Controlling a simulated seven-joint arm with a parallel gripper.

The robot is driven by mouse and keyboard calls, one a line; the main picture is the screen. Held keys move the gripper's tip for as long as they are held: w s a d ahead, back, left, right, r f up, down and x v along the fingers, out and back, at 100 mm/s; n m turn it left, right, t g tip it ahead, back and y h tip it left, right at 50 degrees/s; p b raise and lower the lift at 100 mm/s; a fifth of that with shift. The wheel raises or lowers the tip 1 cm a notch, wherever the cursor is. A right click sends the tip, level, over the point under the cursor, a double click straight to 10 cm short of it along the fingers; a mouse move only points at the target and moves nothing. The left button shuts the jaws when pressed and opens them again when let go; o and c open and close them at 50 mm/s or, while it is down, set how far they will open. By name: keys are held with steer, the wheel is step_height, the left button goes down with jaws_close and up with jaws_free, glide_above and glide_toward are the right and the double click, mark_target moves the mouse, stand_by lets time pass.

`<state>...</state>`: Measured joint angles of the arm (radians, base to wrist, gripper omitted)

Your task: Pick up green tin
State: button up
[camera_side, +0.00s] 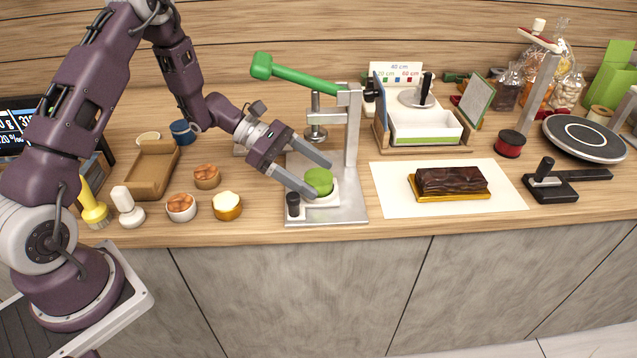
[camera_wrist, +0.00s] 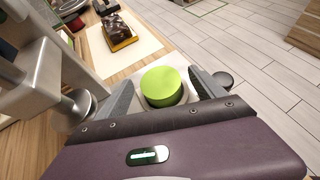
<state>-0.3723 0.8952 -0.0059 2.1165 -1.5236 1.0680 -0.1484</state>
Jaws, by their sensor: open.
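The green tin (camera_side: 319,181) is a short round tin with a bright green top. It sits on a white holder (camera_side: 327,199) on the metal base of a press (camera_side: 350,130) with a green lever. My gripper (camera_side: 312,176) is open, with one finger on each side of the tin. In the wrist view the green tin (camera_wrist: 161,86) lies between the two spread fingers of my gripper (camera_wrist: 165,90). A gap shows on the right side; whether the left finger touches the tin I cannot tell.
The press column and its round ram (camera_side: 316,132) stand close behind my gripper. A black knob (camera_side: 293,204) is at the base's front left. A chocolate cake (camera_side: 450,181) lies on white paper (camera_side: 386,199) to the right.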

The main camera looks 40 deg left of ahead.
steer(key=c, duration=1.5)
steer(key=shift+r, duration=0.15)
